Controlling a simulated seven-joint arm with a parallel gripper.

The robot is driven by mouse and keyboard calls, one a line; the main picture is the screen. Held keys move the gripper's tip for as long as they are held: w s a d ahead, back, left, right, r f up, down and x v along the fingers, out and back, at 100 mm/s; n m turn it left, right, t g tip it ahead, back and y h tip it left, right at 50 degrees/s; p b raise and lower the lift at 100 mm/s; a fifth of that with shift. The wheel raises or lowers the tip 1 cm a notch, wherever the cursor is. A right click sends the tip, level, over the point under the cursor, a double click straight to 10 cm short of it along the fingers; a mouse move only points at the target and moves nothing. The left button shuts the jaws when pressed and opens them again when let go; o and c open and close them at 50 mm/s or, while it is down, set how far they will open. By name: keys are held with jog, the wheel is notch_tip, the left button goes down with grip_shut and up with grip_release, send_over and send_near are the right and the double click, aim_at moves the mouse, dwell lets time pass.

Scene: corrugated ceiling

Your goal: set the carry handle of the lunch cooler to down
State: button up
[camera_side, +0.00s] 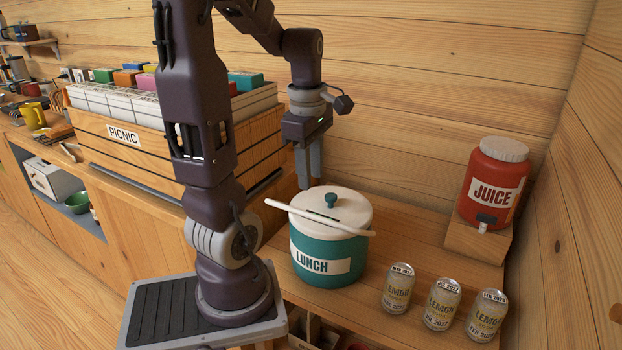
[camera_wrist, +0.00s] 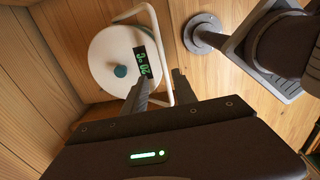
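The lunch cooler (camera_side: 318,262) is a teal drum with a white lid, a teal knob and a LUNCH label, upright on the wooden counter. Its white carry handle (camera_side: 345,229) slants across the front of the lid in the side view, leaning toward that camera. In the wrist view the handle (camera_wrist: 156,35) loops out past the lid's right side. My gripper (camera_side: 308,184) points down near the lid's back left edge. In the wrist view its fingers (camera_wrist: 161,84) are apart, with the handle bar passing between them in the picture; I cannot tell whether they touch it.
A red juice dispenser (camera_side: 492,188) stands on a wooden block at the right. Several cans (camera_side: 442,304) stand right of the cooler. A wooden picnic crate (camera_side: 150,149) with boxes is at the left. The counter between cooler and dispenser is clear.

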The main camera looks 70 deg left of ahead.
jog(key=shift+c, duration=0.2)
jog(key=shift+w+a+r, duration=0.1)
jog(key=shift+w+a, duration=0.05)
jog(key=shift+a, duration=0.05)
jog(key=c, duration=0.3)
jog(key=w+a+r+g+h, duration=0.2)
jog(key=w+a, duration=0.1)
jog(key=w+a+r+g+h, duration=0.1)
jog(key=a, duration=0.1)
jog(key=shift+w+a+r+g+h, duration=0.25)
jog(key=shift+w+r+g+h, duration=0.05)
jog(key=shift+r+g+h, duration=0.1)
grip_shut()
send_near(320, 218)
jog(key=s+f, duration=0.1)
jog(key=f, duration=0.1)
jog(key=s+f, duration=0.1)
jog(key=f, duration=0.1)
jog(key=s+f, duration=0.1)
jog(key=f, duration=0.1)
jog(key=shift+s+a+f, duration=0.15)
jog(key=shift+a+f, duration=0.05)
jog(key=shift+a, duration=0.2)
